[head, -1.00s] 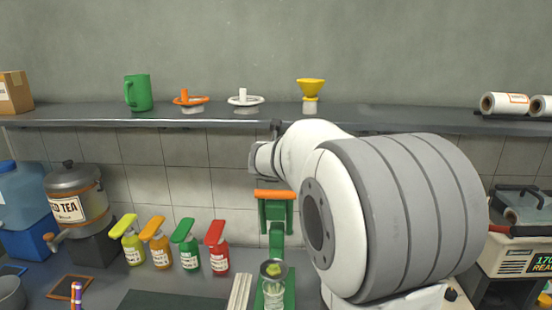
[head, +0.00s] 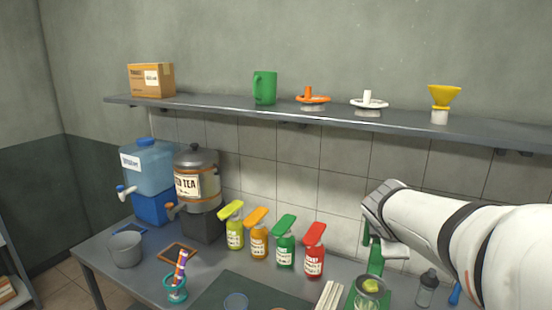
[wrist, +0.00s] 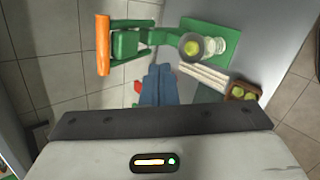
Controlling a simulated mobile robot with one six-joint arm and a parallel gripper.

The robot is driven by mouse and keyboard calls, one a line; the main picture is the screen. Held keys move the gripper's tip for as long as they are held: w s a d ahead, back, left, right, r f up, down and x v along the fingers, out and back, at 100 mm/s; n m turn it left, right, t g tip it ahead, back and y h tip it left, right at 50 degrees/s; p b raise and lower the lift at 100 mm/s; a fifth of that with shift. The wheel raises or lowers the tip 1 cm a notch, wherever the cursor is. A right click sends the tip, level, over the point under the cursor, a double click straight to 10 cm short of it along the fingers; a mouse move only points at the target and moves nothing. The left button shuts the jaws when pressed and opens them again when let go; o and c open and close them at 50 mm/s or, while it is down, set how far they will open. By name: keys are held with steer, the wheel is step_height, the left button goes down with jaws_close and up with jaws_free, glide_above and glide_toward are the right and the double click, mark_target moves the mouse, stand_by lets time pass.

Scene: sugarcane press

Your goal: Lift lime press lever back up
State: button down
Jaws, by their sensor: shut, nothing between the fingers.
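The lime press is green, with a green base plate (wrist: 222,33). Its lever ends in an orange handle (wrist: 103,45), which lies at the left in the wrist view, away from the cup. A green lime half (wrist: 192,47) sits in the press's round cup. In the head view the press (head: 376,262) shows at the lower right, and my arm hides its orange handle. My gripper (wrist: 160,70) is shut and empty. In the wrist view its blue-grey fingers are below the green lever arm and right of the handle, apparently apart from both.
Green (head: 286,250) and red (head: 314,258) bottles stand left of the press among other sauce bottles. White sticks (head: 328,295) lie beside it. A shelf (head: 230,108) runs above with a green mug (head: 265,88) and a yellow funnel (head: 443,98). A dark mat (head: 240,287) lies in front.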

steer(key=s+a+f+m+g+y+b, duration=0.1)
steer(key=s+a+f+m+g+y, duration=0.1)
steer(key=s+a+f+m, duration=0.3)
steer(key=s+a+f+m+g+y+b, duration=0.2)
steer(key=s+a+f+m, duration=0.4)
steer(key=s+m, duration=0.3)
steer(key=s+f+y, duration=0.1)
steer(key=s, duration=0.3)
steer(key=shift+f+m, duration=0.3)
steer(key=shift+f, duration=0.1)
steer(key=shift+a, duration=0.1)
